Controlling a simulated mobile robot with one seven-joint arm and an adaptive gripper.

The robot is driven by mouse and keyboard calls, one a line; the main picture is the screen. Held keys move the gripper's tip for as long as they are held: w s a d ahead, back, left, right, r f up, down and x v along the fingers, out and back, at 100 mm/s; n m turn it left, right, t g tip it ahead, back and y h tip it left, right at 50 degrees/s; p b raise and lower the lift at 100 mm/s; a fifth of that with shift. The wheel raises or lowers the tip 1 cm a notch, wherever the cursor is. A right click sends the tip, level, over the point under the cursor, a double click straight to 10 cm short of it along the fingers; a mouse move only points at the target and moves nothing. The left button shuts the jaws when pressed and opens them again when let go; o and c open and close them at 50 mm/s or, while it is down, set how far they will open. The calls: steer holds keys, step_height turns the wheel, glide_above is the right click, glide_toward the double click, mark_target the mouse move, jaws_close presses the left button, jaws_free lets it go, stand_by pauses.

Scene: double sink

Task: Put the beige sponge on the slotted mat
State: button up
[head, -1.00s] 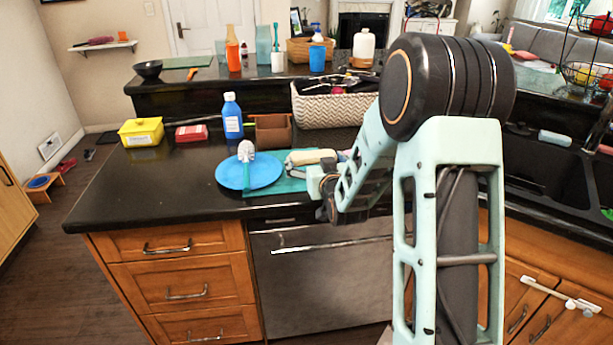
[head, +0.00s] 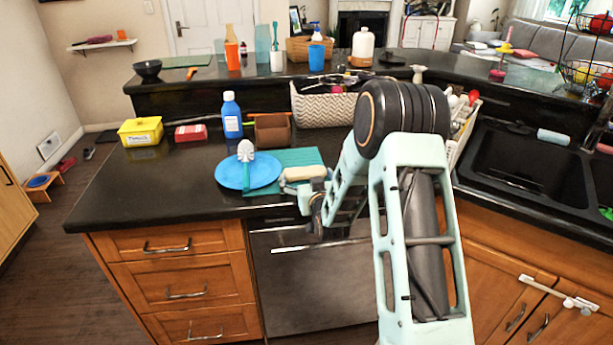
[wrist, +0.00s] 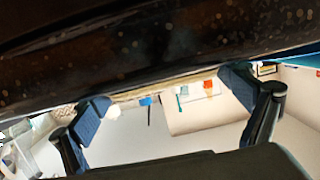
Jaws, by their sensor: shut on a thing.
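The beige sponge (head: 305,172) is at the end of my gripper (head: 301,184), over the front right part of the teal slotted mat (head: 300,156) in the head view. My gripper is shut on the sponge. In the wrist view, a thin beige strip (wrist: 170,90) shows between the spread fingers of my gripper (wrist: 166,100). I cannot tell whether the sponge touches the mat.
A white brush (head: 246,152) rests on the blue plate (head: 262,180). Behind the mat stand a brown caddy (head: 272,129), a blue bottle (head: 231,115) and a patterned basket (head: 325,107). The black sink (head: 525,165) is at the right. The counter's left front is clear.

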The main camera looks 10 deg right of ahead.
steer(key=shift+f, duration=0.15)
steer(key=o, duration=0.4)
steer(key=shift+b, duration=0.3)
steer(key=shift+o, duration=0.8)
